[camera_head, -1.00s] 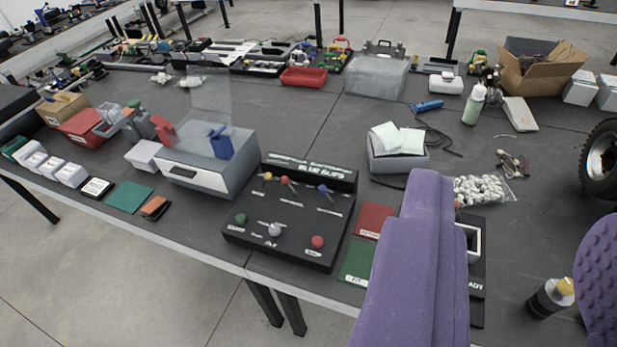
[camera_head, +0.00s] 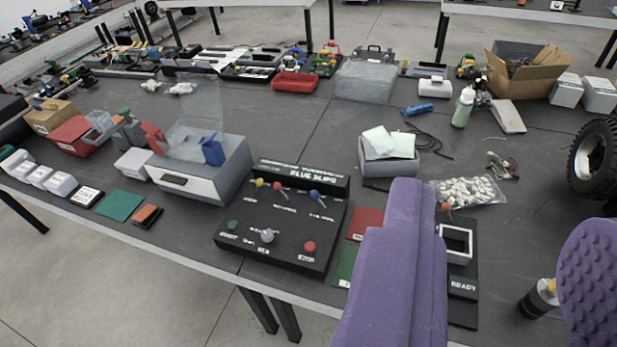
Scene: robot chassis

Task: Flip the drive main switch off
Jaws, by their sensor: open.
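A black control panel (camera_head: 282,222) lies near the table's front edge, left of my gripper. Its back row has levers with yellow (camera_head: 259,183), red (camera_head: 278,188) and blue (camera_head: 314,194) knobs. Its front row has green (camera_head: 233,225), white (camera_head: 267,236) and red (camera_head: 309,247) knobs. The labels are too small to read, so I cannot tell which is the drive main switch. My gripper (camera_head: 490,235) shows as two purple fingers spread wide, empty, to the right of the panel. The left finger hides part of the table beside the panel.
Red (camera_head: 367,222) and green (camera_head: 343,264) mats lie right of the panel. A black unit marked READY (camera_head: 463,287) stands between my fingers. A grey box (camera_head: 390,166), a bag of white pieces (camera_head: 468,192), a bottle (camera_head: 538,298) and a wheel (camera_head: 597,158) are nearby. A grey drawer box (camera_head: 200,175) stands left.

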